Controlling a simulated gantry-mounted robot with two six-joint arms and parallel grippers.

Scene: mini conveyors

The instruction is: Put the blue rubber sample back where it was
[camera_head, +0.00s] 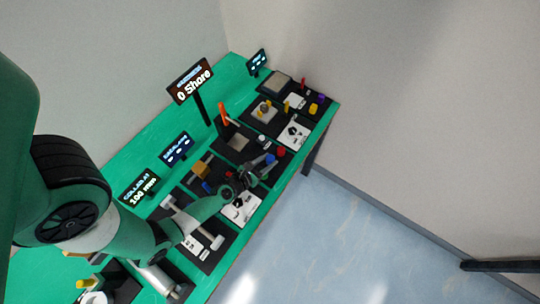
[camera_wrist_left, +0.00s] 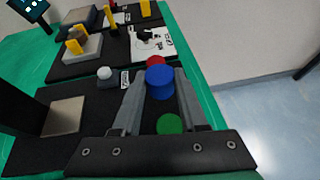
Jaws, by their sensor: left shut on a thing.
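The blue rubber sample (camera_wrist_left: 160,84) is a short cylinder between the fingertips of my left gripper (camera_wrist_left: 160,92) in the left wrist view. The gripper is shut on it. In the head view the left gripper (camera_head: 258,170) is over a dark station, with the blue sample (camera_head: 270,158) at its tip. A red sample (camera_wrist_left: 155,61) shows just beyond the blue one, partly hidden by it. A green sample (camera_wrist_left: 170,124) lies nearer the palm, between the fingers. I cannot tell whether the blue sample touches the mat. My right gripper is not in view.
A beige square pad (camera_wrist_left: 64,117) and a white knob (camera_wrist_left: 105,73) stand left of the fingers. An upright orange part (camera_head: 223,115) stands on the same station. Further stations with yellow posts (camera_wrist_left: 145,8) lie beyond. The green table (camera_head: 150,130) ends close on the right.

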